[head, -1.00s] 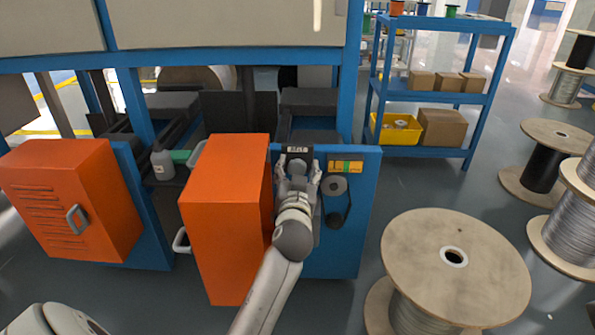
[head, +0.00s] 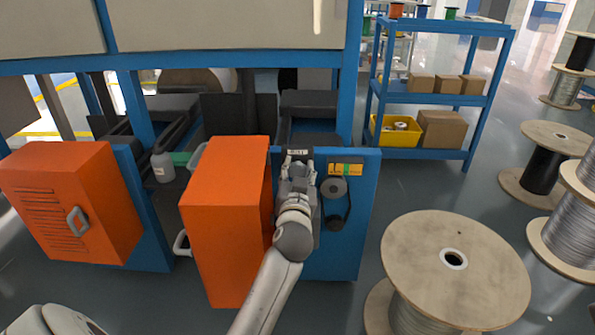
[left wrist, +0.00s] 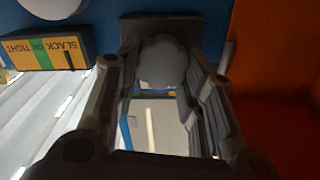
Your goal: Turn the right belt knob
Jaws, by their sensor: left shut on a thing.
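In the head view the hand hides this knob. A SLACK–OK–TIGHT strip (head: 346,168) is right of the gripper; it shows upside down in the left wrist view (left wrist: 45,50). My right gripper is in neither view.
An orange cabinet door (head: 228,220) stands open close to the left of my arm. A round grey wheel (head: 334,187) is on the panel right of the gripper. A large wooden spool (head: 430,285) stands at front right, with a blue shelf (head: 440,97) behind.

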